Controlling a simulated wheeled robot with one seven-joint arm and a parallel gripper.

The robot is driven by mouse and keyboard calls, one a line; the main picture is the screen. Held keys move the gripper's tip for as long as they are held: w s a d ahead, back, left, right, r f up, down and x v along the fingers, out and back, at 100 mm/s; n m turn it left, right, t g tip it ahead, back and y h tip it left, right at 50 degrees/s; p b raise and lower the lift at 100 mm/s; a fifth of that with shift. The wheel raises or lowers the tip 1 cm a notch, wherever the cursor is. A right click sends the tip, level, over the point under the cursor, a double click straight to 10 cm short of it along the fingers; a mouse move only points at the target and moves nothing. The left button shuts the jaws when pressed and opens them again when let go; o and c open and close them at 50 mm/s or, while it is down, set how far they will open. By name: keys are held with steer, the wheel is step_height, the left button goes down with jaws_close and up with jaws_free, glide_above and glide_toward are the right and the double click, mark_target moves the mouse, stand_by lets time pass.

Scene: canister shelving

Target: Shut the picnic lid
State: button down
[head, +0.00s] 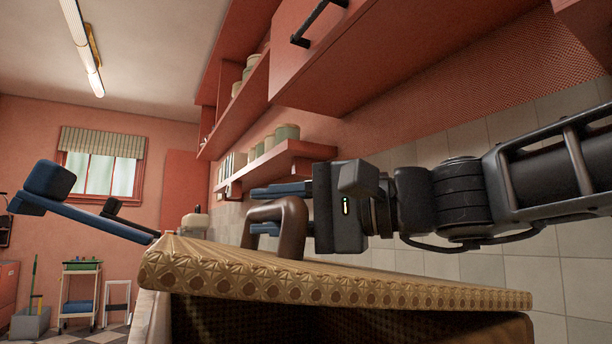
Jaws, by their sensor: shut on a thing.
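The picnic basket's woven tan lid (320,284) spans the lower middle of the head view, seen nearly edge-on. A dark gap shows under its near edge, above the basket's brown side (470,328), so the lid looks raised. A brown loop handle (292,222) stands up over the lid. My gripper (268,208) reaches in from the right with its blue fingers level, one above the other. It is shut on the brown handle, whose near leg covers part of the fingers. The exact contact and the lid's hinge are hidden.
A red shelf with canisters (286,133) is on the wall behind, with red cupboards (375,60) overhead. A tiled wall (575,255) is behind my arm. At the far left stand a small trolley (80,290) and a white stool (117,300) on a checkered floor.

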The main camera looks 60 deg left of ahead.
mark_target(289, 237)
steer(key=shift+s+f+n+t+h, duration=0.25)
steer(key=shift+s+f+n+h, duration=0.05)
steer(key=shift+f, duration=0.5)
steer(key=shift+s+f+n+t+h, duration=0.25)
steer(key=shift+s+f+n+h, duration=0.05)
steer(key=shift+f, duration=0.6)
steer(key=c, duration=0.9)
jaws_free()
steer(key=shift+p+v, duration=0.3)
steer(key=shift+v, duration=3.5)
